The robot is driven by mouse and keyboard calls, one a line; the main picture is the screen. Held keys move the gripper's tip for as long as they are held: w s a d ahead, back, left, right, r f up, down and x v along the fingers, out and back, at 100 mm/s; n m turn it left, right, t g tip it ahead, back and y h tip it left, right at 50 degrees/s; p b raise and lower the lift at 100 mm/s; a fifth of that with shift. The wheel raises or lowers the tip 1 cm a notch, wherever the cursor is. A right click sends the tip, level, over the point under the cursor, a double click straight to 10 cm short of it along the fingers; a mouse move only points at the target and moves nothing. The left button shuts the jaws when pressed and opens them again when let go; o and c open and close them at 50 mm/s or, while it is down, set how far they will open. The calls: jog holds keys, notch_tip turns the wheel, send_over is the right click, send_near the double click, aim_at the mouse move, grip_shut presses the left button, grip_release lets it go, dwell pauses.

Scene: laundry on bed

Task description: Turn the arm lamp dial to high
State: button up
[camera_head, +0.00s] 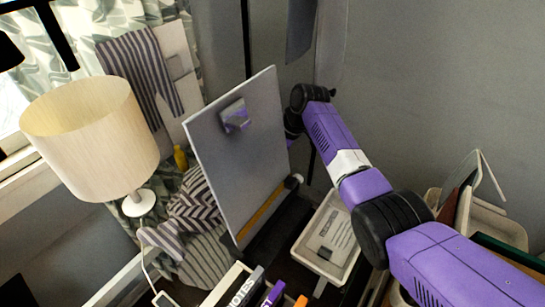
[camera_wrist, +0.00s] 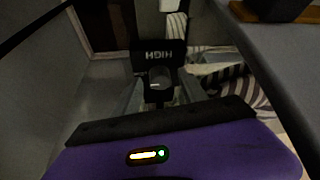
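A dark plate marked HIGH (camera_wrist: 158,56), its lettering upside down, is ahead of my gripper in the wrist view. A grey round dial (camera_wrist: 160,76) sits just below the lettering, with a small pale mark near its lower edge. My gripper (camera_wrist: 161,84) has its two grey fingers apart, one on each side of the dial. I cannot tell whether they touch it. In the head view my purple arm reaches behind a tilted grey panel (camera_head: 240,165), which hides the gripper and dial. A small grey and purple patch shows on the panel.
A cream-shaded lamp (camera_head: 90,135) stands left, near striped cloth (camera_head: 195,225). A white tray (camera_head: 328,235) lies below my arm. Books (camera_head: 245,287) stand at the bottom. Grey wall is behind my arm. In the wrist view, a grey surface (camera_wrist: 270,70) is close on the right.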

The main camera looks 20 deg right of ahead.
jog(key=v, duration=0.7)
jog(key=shift+r, duration=0.35)
jog(key=shift+d, duration=0.15)
jog(key=f+n+b, duration=0.2)
jog(key=b, duration=0.2)
jog(key=w+a+f+n+g+b, duration=0.1)
jog(key=f+n+b, duration=0.1)
jog(key=b, duration=0.2)
jog(key=w+a+f+n+g+y+b, duration=0.1)
jog(key=f+n+b, duration=0.1)
jog(key=b, duration=0.3)
jog(key=shift+a+f+n, duration=0.15)
jog(key=shift+f+n, duration=0.15)
jog(key=shift+f, duration=0.25)
